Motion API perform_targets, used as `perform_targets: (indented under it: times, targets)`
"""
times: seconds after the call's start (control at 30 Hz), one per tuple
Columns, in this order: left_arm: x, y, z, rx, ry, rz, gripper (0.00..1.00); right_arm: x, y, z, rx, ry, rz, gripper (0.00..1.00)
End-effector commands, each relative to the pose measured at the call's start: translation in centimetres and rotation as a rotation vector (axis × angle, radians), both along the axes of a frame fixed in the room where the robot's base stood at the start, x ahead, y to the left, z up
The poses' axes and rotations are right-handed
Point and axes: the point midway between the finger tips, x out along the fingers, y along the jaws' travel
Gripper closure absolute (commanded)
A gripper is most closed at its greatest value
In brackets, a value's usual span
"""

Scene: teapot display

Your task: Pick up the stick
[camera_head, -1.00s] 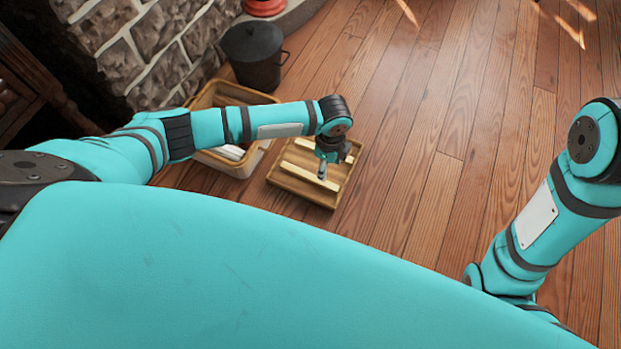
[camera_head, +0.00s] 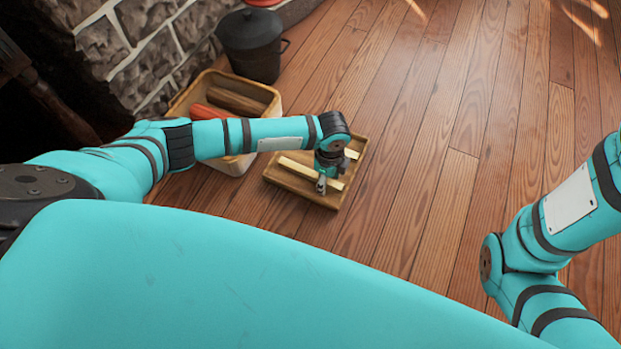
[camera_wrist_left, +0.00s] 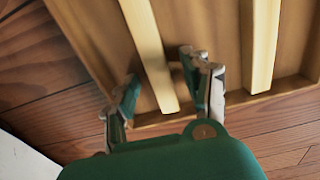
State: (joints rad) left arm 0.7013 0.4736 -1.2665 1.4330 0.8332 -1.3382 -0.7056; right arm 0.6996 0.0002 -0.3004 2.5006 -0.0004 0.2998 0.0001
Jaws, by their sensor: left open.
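A wooden tray (camera_head: 297,193) lies on the floor with two pale sticks in it. One stick (camera_head: 297,167) lies at the left, partly hidden by my left gripper (camera_head: 323,186) in the head view. The other stick (camera_head: 350,154) is mostly behind my wrist. In the left wrist view, my open left gripper (camera_wrist_left: 163,88) has its fingers on either side of the near end of one stick (camera_wrist_left: 152,52). The other stick (camera_wrist_left: 260,45) is right of the fingers. I cannot tell whether either finger touches the stick. My right gripper is out of view.
A basket (camera_head: 270,92) with brown and red log-like pieces stands behind my left arm. A dark lidded bucket (camera_head: 253,50) is near the stone wall (camera_head: 130,45). The wooden floor (camera_head: 420,120) right of the tray is clear.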

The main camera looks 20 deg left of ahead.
Motion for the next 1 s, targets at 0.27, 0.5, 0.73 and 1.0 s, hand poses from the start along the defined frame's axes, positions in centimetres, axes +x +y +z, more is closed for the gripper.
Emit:
perform_targets:
  times: [0.27, 0.5, 0.73, 1.0]
  targets:
    - [0.05, -0.03, 0.03, 0.000, -0.001, 0.000, 0.60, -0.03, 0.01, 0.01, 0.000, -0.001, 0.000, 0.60]
    - [0.04, -0.03, 0.02, 0.000, -0.001, 0.000, 0.91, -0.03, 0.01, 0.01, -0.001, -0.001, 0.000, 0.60]
    - [0.03, -0.04, 0.01, 0.000, -0.001, 0.000, 1.00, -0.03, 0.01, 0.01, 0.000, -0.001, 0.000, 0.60]
    - [0.04, -0.04, 0.61, 0.000, -0.001, 0.000, 1.00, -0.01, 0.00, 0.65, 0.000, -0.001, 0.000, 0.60]
